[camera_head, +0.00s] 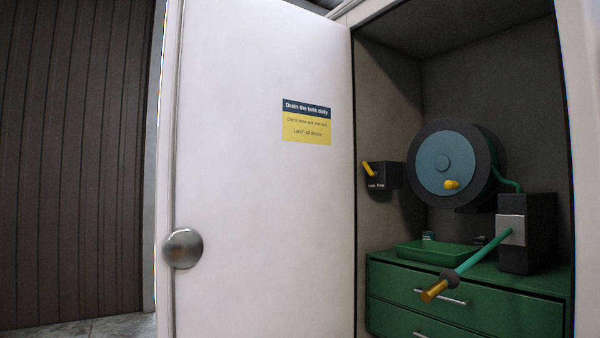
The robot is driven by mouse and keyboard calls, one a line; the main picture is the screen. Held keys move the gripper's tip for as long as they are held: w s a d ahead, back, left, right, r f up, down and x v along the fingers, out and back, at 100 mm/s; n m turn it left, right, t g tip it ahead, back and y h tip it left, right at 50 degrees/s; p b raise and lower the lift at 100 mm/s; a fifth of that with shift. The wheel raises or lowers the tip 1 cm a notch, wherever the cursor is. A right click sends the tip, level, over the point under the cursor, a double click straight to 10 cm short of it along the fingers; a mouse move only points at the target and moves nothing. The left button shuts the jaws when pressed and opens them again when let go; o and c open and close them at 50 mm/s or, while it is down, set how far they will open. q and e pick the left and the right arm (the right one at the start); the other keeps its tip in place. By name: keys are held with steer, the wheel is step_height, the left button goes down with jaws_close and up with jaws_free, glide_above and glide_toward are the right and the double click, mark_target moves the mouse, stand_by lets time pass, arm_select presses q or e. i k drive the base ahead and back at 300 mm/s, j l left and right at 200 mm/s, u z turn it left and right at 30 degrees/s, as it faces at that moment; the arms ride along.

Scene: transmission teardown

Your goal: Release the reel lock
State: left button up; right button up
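The reel (435,150), a dark wheel with a blue-grey face, is mounted inside the cabinet at the right. A yellow crank knob (452,185) sits low on its face. Left of the reel, a small black lock box (387,177) is fixed to the cabinet's inner side wall. Its short yellow lever (369,168) tilts up and to the left. Small white lettering below the lever seems to read "Lock" at left and "Free" at right; the lever leans toward the left word. Neither of my grippers shows in the head view.
The white cabinet door (250,220) stands open at left, with a round knob (183,248). A green bar with an orange tip (434,291) juts forward from a black block (540,235). A green tray (430,253) sits on green drawers (480,313).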

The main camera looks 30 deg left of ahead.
mark_target(373, 174)
steer(key=u, duration=0.5)
steer(key=i+u, duration=0.2)
steer(key=i, duration=0.3)
steer(key=i+u, duration=0.15)
steer(key=i, duration=0.3)
steer(key=i+l+u, duration=0.2)
steer(key=i, duration=0.3)
steer(key=i+l+u, duration=0.2)
steer(key=i, duration=0.25)
